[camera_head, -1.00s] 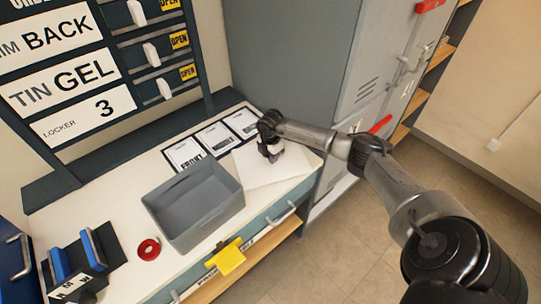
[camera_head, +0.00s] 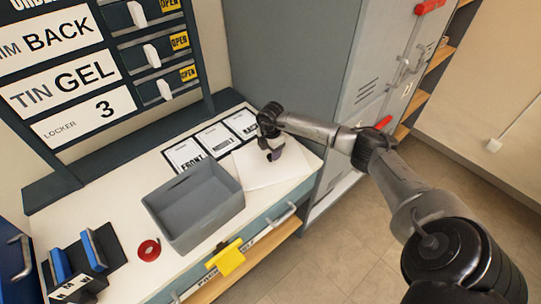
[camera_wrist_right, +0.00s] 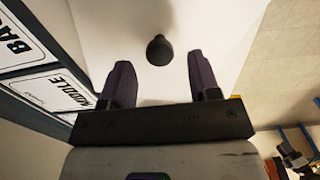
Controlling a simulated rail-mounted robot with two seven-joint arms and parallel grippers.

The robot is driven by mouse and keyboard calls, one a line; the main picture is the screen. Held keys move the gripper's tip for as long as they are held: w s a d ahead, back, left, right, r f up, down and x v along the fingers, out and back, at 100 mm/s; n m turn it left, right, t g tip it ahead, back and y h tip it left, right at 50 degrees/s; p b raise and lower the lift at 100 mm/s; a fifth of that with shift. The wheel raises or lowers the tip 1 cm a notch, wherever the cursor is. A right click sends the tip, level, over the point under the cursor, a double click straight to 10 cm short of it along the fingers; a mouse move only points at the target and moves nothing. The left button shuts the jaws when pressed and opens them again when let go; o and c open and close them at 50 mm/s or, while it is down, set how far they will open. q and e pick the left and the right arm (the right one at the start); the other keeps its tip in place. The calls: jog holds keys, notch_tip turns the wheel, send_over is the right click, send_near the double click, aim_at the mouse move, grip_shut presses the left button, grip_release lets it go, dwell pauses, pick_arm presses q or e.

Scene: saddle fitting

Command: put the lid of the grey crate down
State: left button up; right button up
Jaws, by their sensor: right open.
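The grey crate (camera_head: 222,213) stands open-topped and empty on the white counter. The lid (camera_head: 262,179) is a pale flat panel lying on the counter to the right of the crate, apart from it. In the right wrist view the lid (camera_wrist_right: 205,22) carries a dark round knob (camera_wrist_right: 160,50). My right gripper (camera_head: 275,156) is over the lid. Its two fingers stand open in the wrist view (camera_wrist_right: 160,66), with the knob just beyond and between their tips, not gripped. The knob is not clear in the head view. My left gripper is out of view.
Several label cards (camera_head: 214,138) lie behind the crate. A red ring (camera_head: 149,250) and blue-and-black holders (camera_head: 80,262) are left of it. A yellow tag (camera_head: 226,261) hangs at the front edge. A grey locker (camera_head: 340,60) stands behind on the right.

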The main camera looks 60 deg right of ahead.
aim_at(270, 156)
notch_tip(270, 156, up, 9)
jog(key=shift+f, duration=0.2)
dwell(0.7)
